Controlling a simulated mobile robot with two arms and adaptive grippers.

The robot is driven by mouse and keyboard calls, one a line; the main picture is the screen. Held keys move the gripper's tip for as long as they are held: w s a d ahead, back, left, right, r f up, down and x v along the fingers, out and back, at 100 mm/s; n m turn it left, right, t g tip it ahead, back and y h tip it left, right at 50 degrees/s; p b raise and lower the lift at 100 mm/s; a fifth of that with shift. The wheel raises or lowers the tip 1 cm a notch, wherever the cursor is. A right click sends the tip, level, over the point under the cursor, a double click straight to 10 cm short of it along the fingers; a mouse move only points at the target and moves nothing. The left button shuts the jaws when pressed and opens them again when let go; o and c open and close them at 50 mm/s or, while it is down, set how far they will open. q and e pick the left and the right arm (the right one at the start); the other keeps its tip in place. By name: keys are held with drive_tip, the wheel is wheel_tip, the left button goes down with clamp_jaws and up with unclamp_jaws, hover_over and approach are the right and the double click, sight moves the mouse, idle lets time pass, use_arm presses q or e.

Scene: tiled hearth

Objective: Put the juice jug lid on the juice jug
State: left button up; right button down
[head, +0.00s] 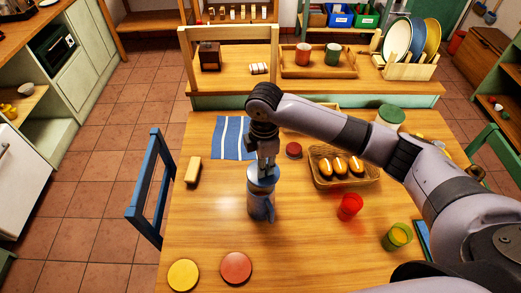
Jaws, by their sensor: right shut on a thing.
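The blue-grey juice jug (261,206) stands upright on the wooden table, near its middle, with its handle toward the viewer. The juice jug lid (262,175), a similar blue-grey disc, is at the jug's mouth. My right gripper (267,166) points straight down over the jug and is shut on the lid. I cannot tell whether the lid is seated on the rim or just above it. The fingers hide part of the lid's top. My left gripper is not in view.
A bread basket (344,168), a red cup (350,206) and a yellow-green cup (397,237) stand to the right. A yellow disc (183,275) and a red disc (236,268) lie at the front. A butter-coloured block (193,170) lies left. The table between block and jug is clear.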

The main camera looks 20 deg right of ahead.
drive_tip(key=n, duration=0.1)
drive_tip(key=w+n+p, duration=0.1)
drive_tip(key=n, duration=0.1)
drive_tip(key=shift+w+a, duration=0.1)
drive_tip(key=shift+a, duration=0.05)
drive_tip(key=shift+w+f+n+p, duration=0.25)
drive_tip(key=shift+w+n+p, duration=0.1)
drive_tip(key=shift+n, duration=0.35)
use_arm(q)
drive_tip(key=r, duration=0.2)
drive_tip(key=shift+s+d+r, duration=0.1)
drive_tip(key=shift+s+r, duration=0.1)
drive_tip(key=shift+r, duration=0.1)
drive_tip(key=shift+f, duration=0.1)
use_arm(e)
drive_tip(key=shift+f, duration=0.15)
